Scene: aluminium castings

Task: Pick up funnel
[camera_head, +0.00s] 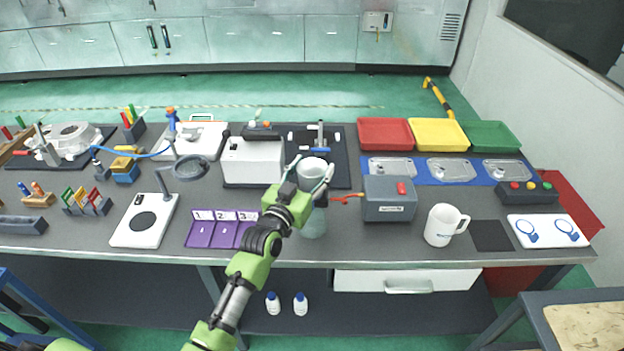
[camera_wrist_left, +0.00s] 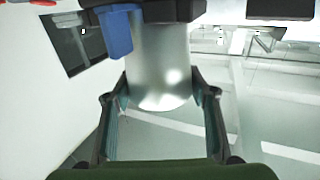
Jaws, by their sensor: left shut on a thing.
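The funnel (camera_head: 312,174) shows as a pale, round-mouthed body near the middle of the bench in the head view. My left gripper (camera_head: 313,167) is shut on it, with one finger on each side. In the left wrist view the pale, shiny funnel (camera_wrist_left: 160,62) stands between the two fingers of the left gripper (camera_wrist_left: 160,88). A translucent greenish body (camera_head: 314,224) shows just below the funnel; I cannot tell whether it is part of it or a separate vessel. My wrist hides some of the funnel's lower left side. My right gripper is not in view.
A grey box (camera_head: 388,208) with a red switch stands close right of the gripper. A white box (camera_head: 250,164) stands behind left, and purple numbered cards (camera_head: 200,234) lie left. A white mug (camera_head: 440,226) stands farther right. Red, yellow and green trays (camera_head: 386,132) line the back right.

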